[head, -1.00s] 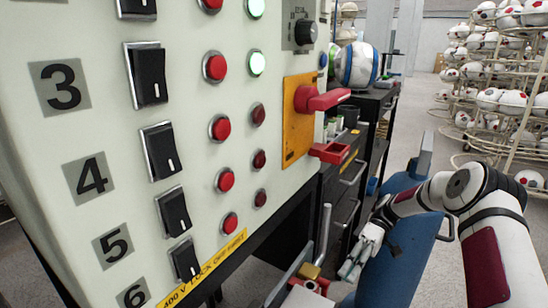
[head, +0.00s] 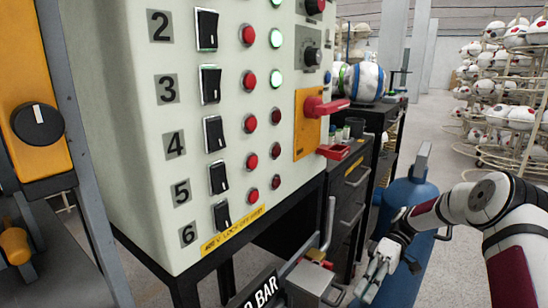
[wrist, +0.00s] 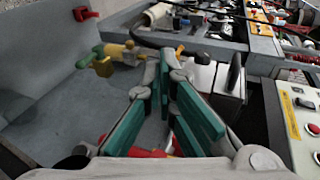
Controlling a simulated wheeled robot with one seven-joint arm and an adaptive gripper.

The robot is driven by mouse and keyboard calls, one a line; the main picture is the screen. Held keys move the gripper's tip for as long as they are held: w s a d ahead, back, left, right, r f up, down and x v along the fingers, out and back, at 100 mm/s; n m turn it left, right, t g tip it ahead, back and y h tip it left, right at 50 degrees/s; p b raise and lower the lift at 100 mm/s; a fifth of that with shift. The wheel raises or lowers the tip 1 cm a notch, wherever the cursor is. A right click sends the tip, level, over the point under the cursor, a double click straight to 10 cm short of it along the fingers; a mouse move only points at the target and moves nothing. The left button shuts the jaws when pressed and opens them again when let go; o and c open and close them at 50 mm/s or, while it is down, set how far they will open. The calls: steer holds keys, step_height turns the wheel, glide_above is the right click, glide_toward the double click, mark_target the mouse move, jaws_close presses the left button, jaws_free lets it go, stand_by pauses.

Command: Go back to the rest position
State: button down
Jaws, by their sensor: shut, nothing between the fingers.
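My gripper (head: 372,283) is at the lower right in the head view, in front of the blue cylinder and apart from the control panel. In the wrist view my gripper (wrist: 165,75) shows its green-padded fingers converging at the tips, shut with nothing held. My arm reaches in from the right edge of the head view. The pale control panel (head: 150,120) carries numbered rows of black switches, red buttons and lamps. Green lamps (head: 276,38) are lit in the upper rows; the lower lamps are dark red.
A blue cylinder (head: 425,200) stands close behind my gripper. A red handle (head: 325,106) on a yellow plate juts from the panel. A dark drawer cabinet (head: 352,185) and racks of balls (head: 500,95) stand behind. Open floor (head: 445,125) lies between the cabinet and racks.

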steer(key=s+a+r+m+t+h, duration=0.2)
steer(key=s+r+h, duration=0.2)
steer(key=s+r, duration=0.5)
steer(key=s+a+r+m+t+h, duration=0.2)
steer(key=s+r+h, duration=0.25)
steer(key=r, duration=0.75)
steer(key=s+m+t+h, duration=0.1)
steer(key=s+m+t, duration=0.45)
steer(key=s, duration=1.55)
step_height(320, 180, up, 24)
steer(key=d+t+p, duration=0.1)
steer(key=t+p, duration=0.3)
steer(key=p, duration=1.8)
steer(key=shift+r, duration=0.15)
steer(key=shift+w+n, duration=0.1)
steer(key=shift+n, duration=0.15)
